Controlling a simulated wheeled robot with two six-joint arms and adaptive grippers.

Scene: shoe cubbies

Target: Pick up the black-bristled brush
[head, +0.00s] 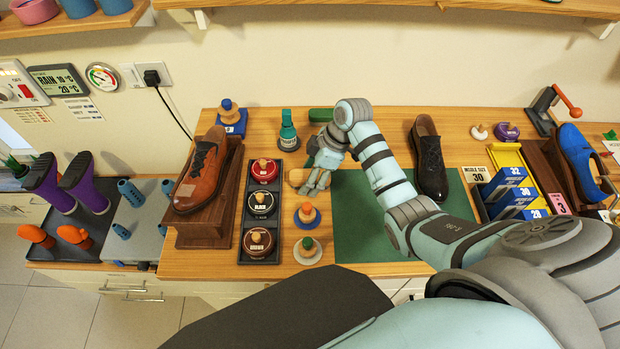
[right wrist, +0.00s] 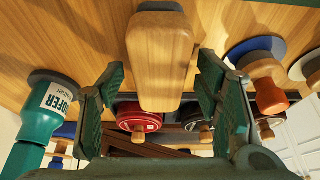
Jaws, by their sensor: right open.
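A brush with a pale wooden back (head: 296,177) lies on the wooden counter, just left of my right gripper (head: 316,184). In the right wrist view its wooden back (right wrist: 160,62) sits between the two fingers, with a dark part at its far end (right wrist: 160,6) that looks like the black bristles. My right gripper (right wrist: 162,88) is open, a finger on each side of the brush with visible gaps. Part of the brush is hidden by the gripper in the head view. My left gripper does not show.
A dark tray (head: 248,226) of round polish tins stands to the left. Two round daubers (head: 307,214) (head: 307,249) are nearer, a green bottle (head: 288,132) and green block (head: 321,114) behind. A green mat (head: 368,250) and black shoe (head: 428,160) are right.

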